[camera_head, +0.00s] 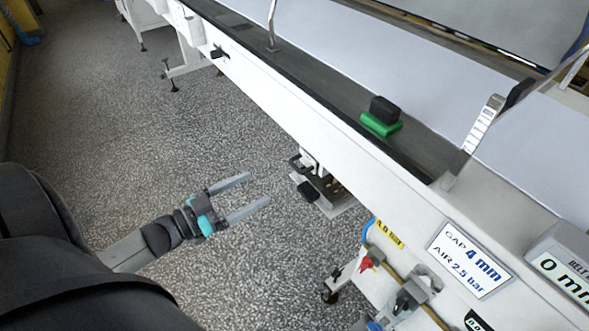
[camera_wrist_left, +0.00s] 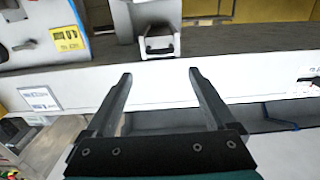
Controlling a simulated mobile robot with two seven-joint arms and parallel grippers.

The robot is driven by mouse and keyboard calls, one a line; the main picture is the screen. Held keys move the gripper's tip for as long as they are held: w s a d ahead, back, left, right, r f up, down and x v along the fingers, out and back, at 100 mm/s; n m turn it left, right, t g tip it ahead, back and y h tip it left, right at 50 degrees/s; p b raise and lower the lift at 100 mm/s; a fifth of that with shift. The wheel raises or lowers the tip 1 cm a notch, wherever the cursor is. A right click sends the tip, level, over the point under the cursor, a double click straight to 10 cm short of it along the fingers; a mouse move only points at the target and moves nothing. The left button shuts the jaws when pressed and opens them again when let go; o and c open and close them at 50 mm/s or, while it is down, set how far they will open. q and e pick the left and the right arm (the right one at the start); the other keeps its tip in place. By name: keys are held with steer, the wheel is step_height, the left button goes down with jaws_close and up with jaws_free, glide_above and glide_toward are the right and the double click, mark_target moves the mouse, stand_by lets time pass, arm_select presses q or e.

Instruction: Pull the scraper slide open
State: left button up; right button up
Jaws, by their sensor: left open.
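A slide-like unit (camera_head: 330,190) with a metal bed and a black block-shaped handle (camera_head: 308,191) sits under the white machine side in the head view. It looks like the scraper slide, and how far it is out I cannot tell. My left gripper (camera_head: 259,188) is open and empty, its fingers pointing right toward that handle with a gap between them. In the left wrist view the open fingers (camera_wrist_left: 160,73) point at the white side wall (camera_wrist_left: 160,90), with nothing between them. My right gripper is not in view.
A green block with a black knob (camera_head: 382,122) stands on the dark machine ledge. A sign (camera_head: 468,260) reads GAP 4 mm, AIR 2.5 bar. Valves and fittings (camera_head: 410,290) sit below it. The speckled floor (camera_head: 120,120) left of the machine is clear.

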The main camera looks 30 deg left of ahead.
mark_target(294, 165)
arm_select(q)
steer(key=shift+b+x, duration=1.5)
steer(key=shift+x, duration=4.8)
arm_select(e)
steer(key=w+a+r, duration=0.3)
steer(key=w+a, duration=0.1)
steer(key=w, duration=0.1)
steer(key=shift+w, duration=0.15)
arm_select(q)
steer(key=shift+a, duration=0.1)
steer(key=shift+c, duration=0.2)
steer(key=shift+a, duration=0.1)
jaws_close()
